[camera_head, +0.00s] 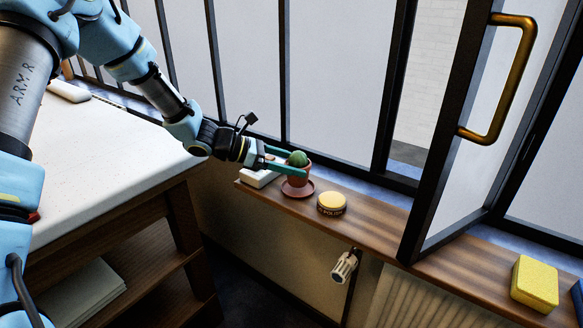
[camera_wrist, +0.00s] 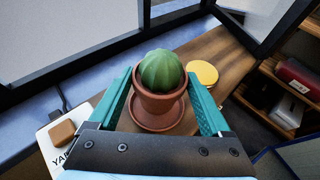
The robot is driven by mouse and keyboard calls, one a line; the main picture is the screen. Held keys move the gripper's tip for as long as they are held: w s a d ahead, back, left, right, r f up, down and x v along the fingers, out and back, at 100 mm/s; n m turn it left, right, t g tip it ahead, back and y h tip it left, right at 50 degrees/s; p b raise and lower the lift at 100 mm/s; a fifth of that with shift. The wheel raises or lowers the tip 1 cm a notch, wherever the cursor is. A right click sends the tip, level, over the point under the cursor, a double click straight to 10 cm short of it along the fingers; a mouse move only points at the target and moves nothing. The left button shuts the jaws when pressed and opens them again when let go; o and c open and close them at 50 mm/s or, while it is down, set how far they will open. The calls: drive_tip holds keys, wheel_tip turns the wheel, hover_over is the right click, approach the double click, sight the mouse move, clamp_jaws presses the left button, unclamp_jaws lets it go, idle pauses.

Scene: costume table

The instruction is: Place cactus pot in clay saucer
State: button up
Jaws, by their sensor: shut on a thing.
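The cactus pot (camera_head: 298,172) is a small terracotta pot with a round green cactus. My gripper (camera_head: 288,165) is shut on it, with the teal fingers on either side of the pot. In the wrist view the pot (camera_wrist: 159,100) stands upright between the fingertips of my gripper (camera_wrist: 160,100). The clay saucer (camera_head: 297,189) is a reddish-brown dish on the wooden windowsill, directly under the pot. It also shows below the pot in the wrist view (camera_wrist: 157,122). I cannot tell whether the pot's base touches the saucer.
A round yellow polish tin (camera_head: 332,203) stands right of the saucer on the windowsill (camera_head: 385,221). A white box (camera_head: 258,178) lies to the left. A yellow sponge (camera_head: 535,283) is at the far right. The open window frame (camera_head: 440,150) juts over the sill; a radiator valve (camera_head: 344,266) is below.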

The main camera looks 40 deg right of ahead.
drive_tip(key=shift+f, duration=0.8)
drive_tip(key=shift+f, duration=0.2)
drive_tip(key=o, duration=1.3)
